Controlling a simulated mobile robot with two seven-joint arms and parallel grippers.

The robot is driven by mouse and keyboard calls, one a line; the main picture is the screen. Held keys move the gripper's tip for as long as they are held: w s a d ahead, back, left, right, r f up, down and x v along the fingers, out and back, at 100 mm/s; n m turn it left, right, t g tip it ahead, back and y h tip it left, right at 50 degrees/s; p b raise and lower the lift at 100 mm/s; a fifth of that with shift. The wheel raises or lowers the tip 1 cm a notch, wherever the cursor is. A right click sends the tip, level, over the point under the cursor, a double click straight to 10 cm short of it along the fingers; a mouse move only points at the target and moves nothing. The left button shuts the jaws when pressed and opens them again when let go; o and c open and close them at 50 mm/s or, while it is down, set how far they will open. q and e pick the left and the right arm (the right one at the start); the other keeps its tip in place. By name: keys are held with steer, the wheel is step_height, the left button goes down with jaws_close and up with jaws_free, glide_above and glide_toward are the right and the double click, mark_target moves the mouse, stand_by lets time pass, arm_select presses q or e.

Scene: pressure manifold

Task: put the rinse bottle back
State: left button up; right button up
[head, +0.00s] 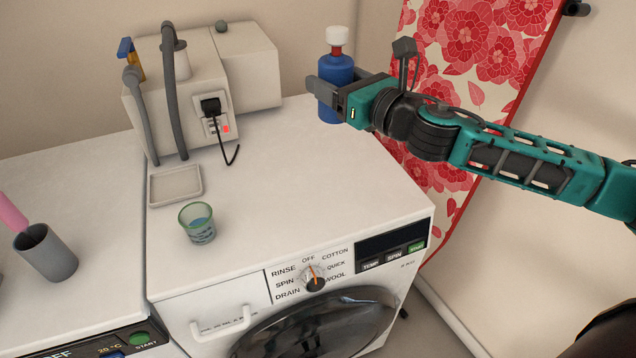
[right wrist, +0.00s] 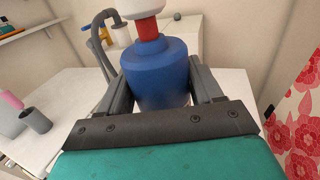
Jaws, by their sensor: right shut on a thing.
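The rinse bottle (head: 337,76) is blue with a red neck and a white cap, upright over the back right part of the washing machine top. My right gripper (head: 330,95) reaches in from the right and is shut on the bottle's body. In the right wrist view the bottle (right wrist: 158,70) stands between the two fingers of the gripper (right wrist: 155,95). My left gripper is not in view.
A white box unit (head: 245,65) with grey hoses and a black plug stands at the back left. A shallow tray (head: 175,186) and a green-rimmed glass (head: 197,224) are on the washer top (head: 300,190). A grey cup (head: 45,252) is at far left. A red floral cloth (head: 475,50) hangs right.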

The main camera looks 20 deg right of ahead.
steer(key=shift+w+f, duration=0.1)
steer(key=shift+f, duration=0.15)
step_height(320, 180, down, 19)
steer(key=b, duration=0.7)
steer(key=shift+f, duration=0.25)
steer(key=o, duration=1.2)
steer(key=shift+f, duration=0.1)
steer(key=shift+c, duration=0.2)
